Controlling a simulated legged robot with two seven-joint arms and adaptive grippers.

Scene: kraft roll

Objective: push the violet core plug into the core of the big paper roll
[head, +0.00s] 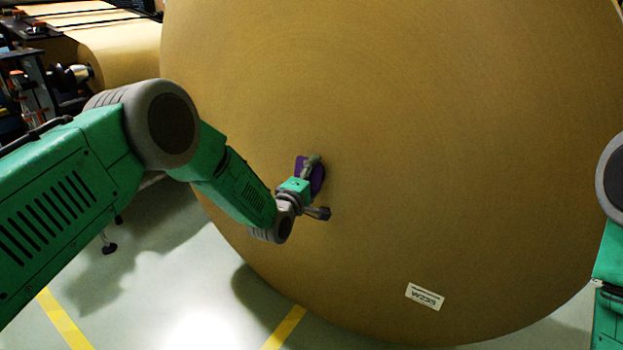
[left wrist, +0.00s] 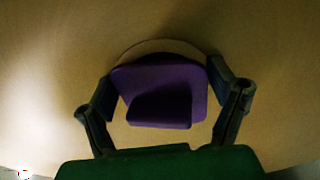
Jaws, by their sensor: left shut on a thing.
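The violet core plug (head: 319,180) is at the face of the big paper roll (head: 430,130), near its middle, partly hidden behind my left gripper (head: 308,169). In the left wrist view the plug (left wrist: 198,98) shows a flat plate with a raised block, between the two dark fingers of my left gripper (left wrist: 163,88), which is shut on it. A pale curved edge (left wrist: 158,44) of the roll's core shows just above the plug. The plug covers most of the core, and I cannot tell how deep it sits. My right gripper is out of view.
A white label (head: 425,296) is on the lower roll face. Machinery (head: 45,80) with a smaller paper roll (head: 118,50) stands at the back left. Yellow floor lines (head: 285,328) cross the pale floor. Part of my right arm shows at the right edge.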

